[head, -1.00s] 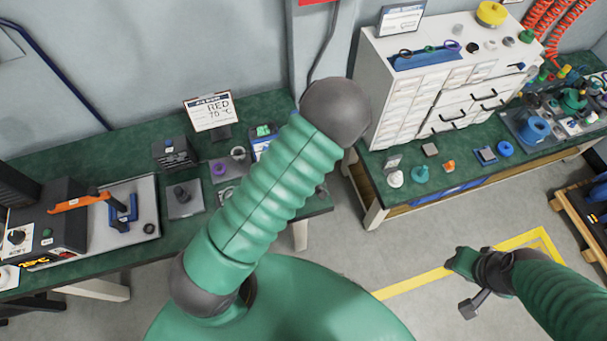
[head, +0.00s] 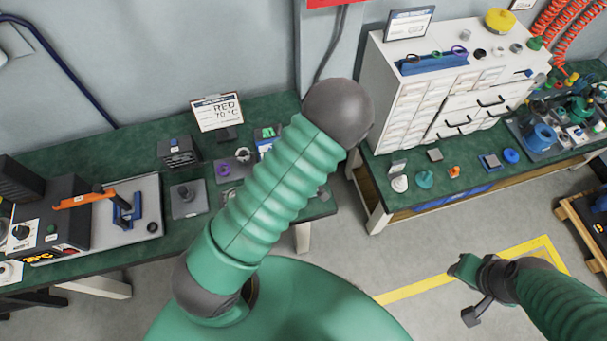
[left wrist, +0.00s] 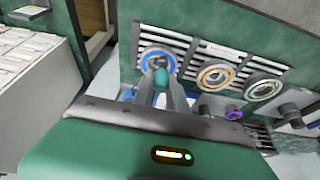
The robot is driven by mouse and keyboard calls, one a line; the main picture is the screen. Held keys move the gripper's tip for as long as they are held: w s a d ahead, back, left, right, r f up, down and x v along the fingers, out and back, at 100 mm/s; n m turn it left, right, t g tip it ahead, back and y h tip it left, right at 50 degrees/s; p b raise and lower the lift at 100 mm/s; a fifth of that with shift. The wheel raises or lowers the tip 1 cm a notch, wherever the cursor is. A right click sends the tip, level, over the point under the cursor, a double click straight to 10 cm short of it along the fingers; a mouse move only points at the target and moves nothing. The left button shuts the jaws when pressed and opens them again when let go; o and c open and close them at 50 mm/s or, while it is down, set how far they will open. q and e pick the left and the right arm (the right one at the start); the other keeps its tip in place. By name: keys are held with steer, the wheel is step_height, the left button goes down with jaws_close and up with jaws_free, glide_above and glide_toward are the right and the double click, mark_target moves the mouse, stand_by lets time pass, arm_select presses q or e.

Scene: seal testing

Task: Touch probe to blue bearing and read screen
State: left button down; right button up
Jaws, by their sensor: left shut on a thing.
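In the left wrist view the blue bearing (left wrist: 157,60) is a blue ring on a dark slotted rack (left wrist: 198,58). My left gripper (left wrist: 168,82) is shut on a small teal-ended piece, likely the probe (left wrist: 161,77), in front of the ring's lower part. I cannot tell whether the tip touches it. My left arm hides this gripper in the head view. A screen reading about 75°C (head: 32,257) is on the black heater box at far left. My right gripper (head: 468,290) hangs over the floor at lower right; its jaw opening is unclear.
A sign (head: 217,113) reads RED 70 °C. A white drawer cabinet (head: 395,105) stands on the right bench. Floor between the benches is clear.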

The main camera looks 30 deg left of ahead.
arm_select(q)
steer(key=shift+d+f, duration=0.1)
stand_by(0.3)
steer(key=shift+f+b, duration=0.55)
stand_by(2.5)
steer(key=c, duration=1.3)
jaws_free()
steer(key=shift+o, duration=0.2)
steer(key=shift+r, duration=0.1)
step_height(320, 180, up, 7)
steer(key=p, duration=0.6)
